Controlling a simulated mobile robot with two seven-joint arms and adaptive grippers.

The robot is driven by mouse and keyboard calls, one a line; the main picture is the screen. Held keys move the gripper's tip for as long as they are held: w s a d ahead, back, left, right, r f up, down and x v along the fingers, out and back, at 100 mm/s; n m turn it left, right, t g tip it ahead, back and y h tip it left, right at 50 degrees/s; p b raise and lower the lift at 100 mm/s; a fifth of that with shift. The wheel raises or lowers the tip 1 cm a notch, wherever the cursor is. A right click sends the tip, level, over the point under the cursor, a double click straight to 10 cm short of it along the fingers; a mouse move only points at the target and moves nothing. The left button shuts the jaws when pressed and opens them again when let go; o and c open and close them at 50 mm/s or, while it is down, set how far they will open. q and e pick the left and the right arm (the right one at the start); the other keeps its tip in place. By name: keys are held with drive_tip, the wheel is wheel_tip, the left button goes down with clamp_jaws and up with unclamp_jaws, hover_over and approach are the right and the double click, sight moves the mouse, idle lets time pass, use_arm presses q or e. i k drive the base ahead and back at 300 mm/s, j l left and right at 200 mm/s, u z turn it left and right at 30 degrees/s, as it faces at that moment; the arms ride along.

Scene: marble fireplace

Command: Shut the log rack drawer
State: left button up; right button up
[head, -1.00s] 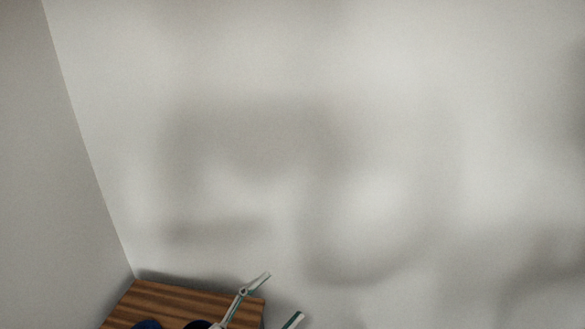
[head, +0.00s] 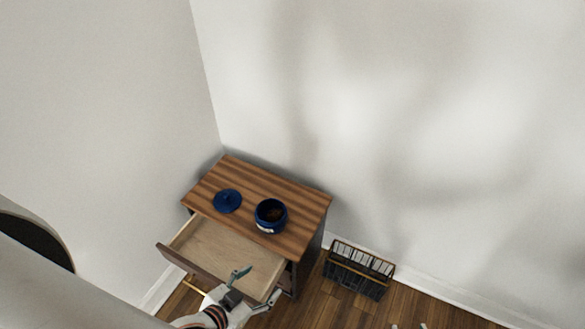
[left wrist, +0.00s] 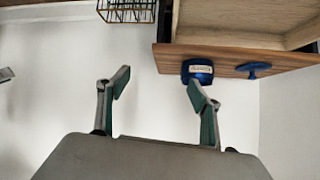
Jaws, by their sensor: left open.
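A small wooden cabinet (head: 300,205) stands in the corner, and its drawer (head: 225,250) is pulled well out, looking empty inside. The drawer's dark front (head: 190,262) faces the lower left. The cabinet and open drawer (left wrist: 238,14) also show upside down at the top right of the left wrist view. My left gripper (head: 257,285) is open and empty, overlapping the drawer's right front part in the head view. Its two fingers (left wrist: 158,88) are spread with nothing between them. I cannot tell whether it touches the drawer. Small tips, perhaps of my right gripper (head: 409,327), show at the bottom edge.
A blue jar (head: 270,226) with dark contents stands open on the cabinet top, its blue lid (head: 227,201) beside it. A black wire rack (head: 357,272) stands on the floor right of the cabinet, by the wall. Wooden floor (head: 330,312) shows in front.

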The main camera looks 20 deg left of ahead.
sight(207, 250)
drive_tip(key=u, duration=1.65)
drive_tip(key=l, duration=0.5)
